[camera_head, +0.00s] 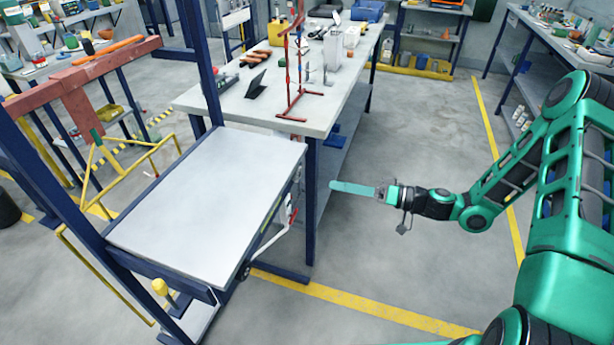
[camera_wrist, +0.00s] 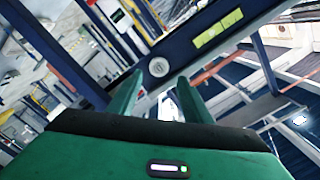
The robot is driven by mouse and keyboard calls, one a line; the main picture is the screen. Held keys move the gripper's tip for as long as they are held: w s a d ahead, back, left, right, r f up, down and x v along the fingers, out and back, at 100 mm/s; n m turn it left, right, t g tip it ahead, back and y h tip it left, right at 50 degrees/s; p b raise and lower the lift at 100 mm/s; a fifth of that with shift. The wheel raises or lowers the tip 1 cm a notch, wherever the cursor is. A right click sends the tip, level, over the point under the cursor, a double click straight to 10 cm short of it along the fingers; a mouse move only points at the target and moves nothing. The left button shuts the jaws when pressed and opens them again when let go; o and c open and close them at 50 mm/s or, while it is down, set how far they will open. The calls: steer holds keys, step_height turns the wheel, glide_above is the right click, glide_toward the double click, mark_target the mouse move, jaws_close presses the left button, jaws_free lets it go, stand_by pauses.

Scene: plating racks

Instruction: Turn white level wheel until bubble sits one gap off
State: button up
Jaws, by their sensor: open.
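A round pale knob or wheel (camera_wrist: 159,67) shows on a dark blue beam in the wrist view, just beyond my fingertips and between them. It looks like the white level wheel, but its markings are too small to read. Two yellow-green windows (camera_wrist: 205,38) sit on the same beam to its upper right; no bubble or gap lines can be made out. My gripper (camera_wrist: 160,88) is open and empty, apart from the wheel. In the head view my gripper (camera_head: 336,186) points left toward the side of the grey-topped blue stand (camera_head: 210,190), with a floor gap between.
White and red fittings (camera_head: 292,212) are on the stand's near right side. A long workbench (camera_head: 240,103) with a red rack (camera_head: 292,118) stands behind, its blue leg close to my gripper. Tall blue posts rise at the left. The floor to the right is clear.

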mark_target(300, 175)
steer(key=shift+t, duration=0.4)
steer(key=x, duration=1.1)
steer(key=shift+w+d+r, duration=0.1)
steer(key=shift+w+r, duration=0.1)
steer(key=shift+w, duration=0.05)
steer(key=c, duration=0.8)
steer(key=shift+d, duration=0.2)
steer(key=shift+a+m, duration=0.1)
steer(key=shift+m, duration=0.2)
